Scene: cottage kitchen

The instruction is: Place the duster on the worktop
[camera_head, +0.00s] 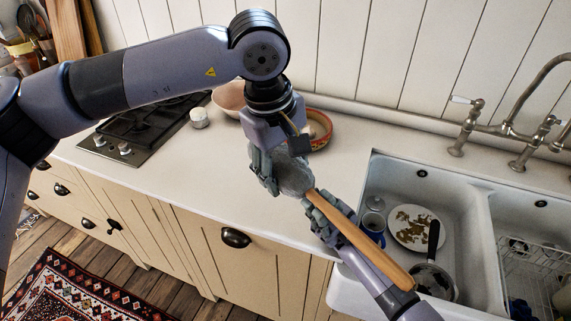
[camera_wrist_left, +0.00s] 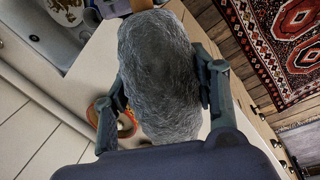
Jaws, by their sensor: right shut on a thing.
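The duster has a long wooden handle (camera_head: 368,245) and a fluffy grey head (camera_head: 294,179). It is held up in front of the worktop (camera_head: 215,165) near the sink. My right gripper (camera_head: 326,213) is shut on the handle close to the head. My left gripper (camera_head: 279,168) is at the head from above. In the left wrist view the grey head (camera_wrist_left: 158,70) fills the space between its spread fingers, one on each side. Whether the fingers touch the fluff is hard to tell.
Behind my left gripper stands a red-patterned bowl (camera_head: 318,129) and a pale bowl (camera_head: 229,98). A white jar (camera_head: 199,117) stands by the black hob (camera_head: 140,128). The double sink (camera_head: 376,165) at right holds a dirty plate (camera_head: 413,211) and a pan (camera_head: 433,279). The front worktop is clear.

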